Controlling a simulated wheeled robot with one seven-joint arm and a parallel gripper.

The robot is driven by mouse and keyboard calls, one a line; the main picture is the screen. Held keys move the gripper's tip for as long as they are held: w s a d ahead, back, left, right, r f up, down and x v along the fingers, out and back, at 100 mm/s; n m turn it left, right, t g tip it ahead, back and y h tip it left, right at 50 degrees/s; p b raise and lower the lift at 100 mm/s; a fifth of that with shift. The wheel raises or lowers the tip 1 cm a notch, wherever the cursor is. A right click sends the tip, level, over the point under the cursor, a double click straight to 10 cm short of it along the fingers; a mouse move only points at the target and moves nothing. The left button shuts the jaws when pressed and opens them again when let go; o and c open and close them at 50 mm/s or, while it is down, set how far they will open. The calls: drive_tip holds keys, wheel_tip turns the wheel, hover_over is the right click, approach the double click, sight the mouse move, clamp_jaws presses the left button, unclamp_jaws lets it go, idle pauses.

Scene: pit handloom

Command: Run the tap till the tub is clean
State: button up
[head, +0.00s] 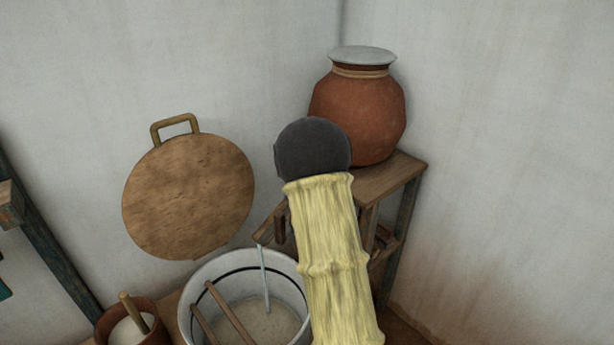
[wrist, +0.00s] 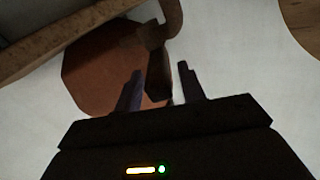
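The clay pot (head: 358,115) stands on a wooden stand, with a pale lid on its mouth. It also shows in the wrist view (wrist: 92,70). The brown tap (wrist: 165,25) shows in the wrist view; its dark lever (wrist: 158,78) comes down between the fingers of my gripper (wrist: 161,78). The fingers are apart, with a gap on the right of the lever. In the head view my arm hides the gripper and most of the tap. A thin pale stream (head: 264,275) falls into the white tub (head: 200,283). The tub's contents (head: 265,318) look cloudy beige.
Two wooden sticks (head: 230,313) lean in the tub. A small brown pot (head: 145,308) with white contents and a wooden handle stands to its left. A round wooden board (head: 188,195) is against the wall. The stand's legs (head: 400,245) are close behind my arm.

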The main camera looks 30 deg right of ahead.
drive_tip(key=shift+s+f, duration=0.1)
drive_tip(key=shift+f, duration=0.05)
drive_tip(key=shift+s+a, duration=0.15)
drive_tip(key=b+v, duration=0.4)
drive_tip(key=v, duration=0.7)
drive_tip(key=shift+s+a+f+b, duration=0.15)
drive_tip(key=shift+s+f+b, duration=0.05)
drive_tip(key=shift+s+b, duration=0.1)
drive_tip(key=shift+b, duration=0.45)
drive_tip(key=shift+b+v, duration=2.6)
drive_tip(key=shift+b, duration=1.4)
drive_tip(key=shift+r, duration=0.2)
